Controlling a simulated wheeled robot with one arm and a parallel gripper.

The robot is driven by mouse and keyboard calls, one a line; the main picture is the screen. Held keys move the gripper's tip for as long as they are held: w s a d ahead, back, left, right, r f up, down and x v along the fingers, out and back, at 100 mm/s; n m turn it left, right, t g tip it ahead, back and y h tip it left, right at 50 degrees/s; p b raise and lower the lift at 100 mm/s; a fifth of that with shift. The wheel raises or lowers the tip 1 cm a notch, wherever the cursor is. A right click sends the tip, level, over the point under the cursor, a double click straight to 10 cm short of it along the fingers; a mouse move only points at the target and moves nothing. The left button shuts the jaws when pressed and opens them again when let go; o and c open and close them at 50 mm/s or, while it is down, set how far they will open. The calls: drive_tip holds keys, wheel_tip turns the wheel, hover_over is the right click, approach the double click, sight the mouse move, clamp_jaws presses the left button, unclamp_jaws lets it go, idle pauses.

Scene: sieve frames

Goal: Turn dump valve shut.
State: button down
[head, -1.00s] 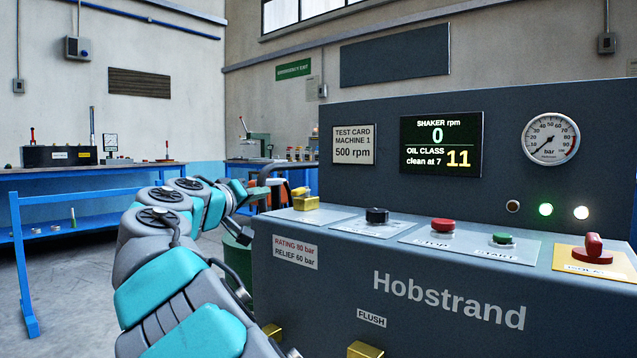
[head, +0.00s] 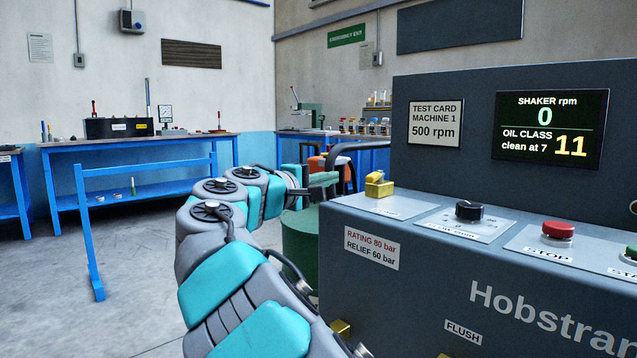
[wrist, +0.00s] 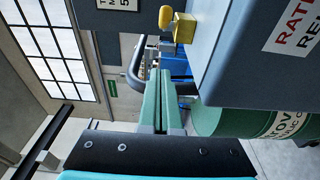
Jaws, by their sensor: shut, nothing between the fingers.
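A brass valve with a yellow handle (head: 376,184) stands on the left end of the machine's sloped panel. Its label is too small to read, so I cannot confirm that it is the dump valve. It also shows as a brass block with a yellow knob (wrist: 184,28) at the top of the wrist view. My gripper (wrist: 158,72) has its two green fingers shut together and empty. The fingers are apart from the valve, off the machine's side. In the head view my arm reaches away, left of the machine.
The grey machine (head: 450,270) fills the right, with a black knob (head: 469,210) and a red stop button (head: 558,230). Its display (head: 550,130) reads 0 rpm and oil class 11. A green drum (head: 301,238) stands beside it. Open floor (head: 140,270) lies left.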

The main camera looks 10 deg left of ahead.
sight(375, 179)
drive_tip(key=x, duration=0.2)
drive_tip(key=shift+w+d, duration=0.15)
drive_tip(key=shift+w, duration=0.1)
drive_tip(key=shift+w+d, duration=0.2)
drive_tip(key=shift+d, duration=0.1)
drive_tip(key=shift+s+d+b, duration=0.25)
drive_tip(key=shift+d, duration=0.65)
drive_tip(key=shift+s+d+b, duration=0.2)
drive_tip(key=shift+s+d, duration=0.05)
drive_tip(key=shift+d, duration=0.6)
drive_tip(key=shift+s+d+n+y, duration=0.2)
drive_tip(key=shift+n+y, duration=0.1)
drive_tip(key=shift+y, duration=0.2)
